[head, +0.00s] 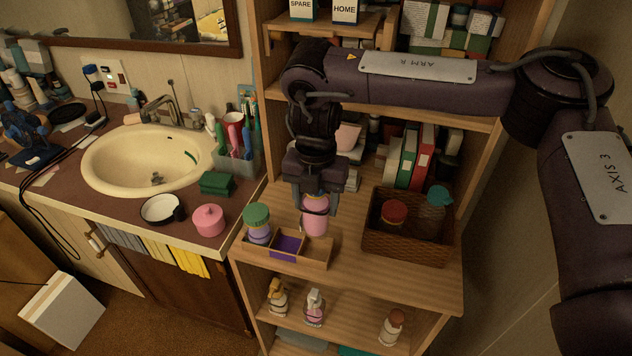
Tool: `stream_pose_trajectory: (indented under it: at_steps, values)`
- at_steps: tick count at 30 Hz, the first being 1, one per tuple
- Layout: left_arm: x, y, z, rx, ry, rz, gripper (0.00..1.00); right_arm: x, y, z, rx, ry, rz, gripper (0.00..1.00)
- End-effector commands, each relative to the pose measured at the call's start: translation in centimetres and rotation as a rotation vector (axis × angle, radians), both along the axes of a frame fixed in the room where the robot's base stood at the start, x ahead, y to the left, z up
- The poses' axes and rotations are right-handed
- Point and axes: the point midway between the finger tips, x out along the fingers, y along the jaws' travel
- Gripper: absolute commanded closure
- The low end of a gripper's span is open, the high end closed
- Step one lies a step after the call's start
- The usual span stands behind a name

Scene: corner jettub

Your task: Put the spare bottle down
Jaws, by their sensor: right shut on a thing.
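My right gripper (316,204) points down over the wooden shelf top (345,268) and is shut on a pink bottle (315,222). The bottle is upright, just behind the right end of a small divided tray (322,254). The fingers hide its upper part. I cannot tell whether its base touches the shelf. A card reading SPARE (301,8) and a card reading HOME (345,10) stand on the upper shelf. My left gripper is not in view.
A wicker basket (408,245) with a red-lidded jar (394,212) and a teal-topped bottle (434,205) is to the right. Books (415,158) stand behind. Small bottles (314,308) stand on the shelf below.

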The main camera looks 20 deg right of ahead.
Motion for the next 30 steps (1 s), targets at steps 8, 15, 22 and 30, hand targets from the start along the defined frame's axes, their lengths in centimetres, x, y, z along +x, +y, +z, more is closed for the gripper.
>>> stream_pose_trajectory:
  at_steps: [8, 15, 22, 30]
  values:
    - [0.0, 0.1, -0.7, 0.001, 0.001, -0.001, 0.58, 0.0, 0.0, -4.8, 0.002, 0.001, -0.001, 0.76]
    - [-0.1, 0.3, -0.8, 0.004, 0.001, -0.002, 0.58, 0.0, 0.0, -5.9, 0.001, 0.001, 0.000, 0.76]
    - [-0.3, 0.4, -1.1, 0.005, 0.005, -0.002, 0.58, -0.1, 0.0, -8.5, 0.000, 0.002, -0.001, 0.76]
    - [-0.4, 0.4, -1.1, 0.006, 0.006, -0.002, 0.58, 0.0, 0.0, -9.3, 0.000, -0.001, 0.000, 0.76]
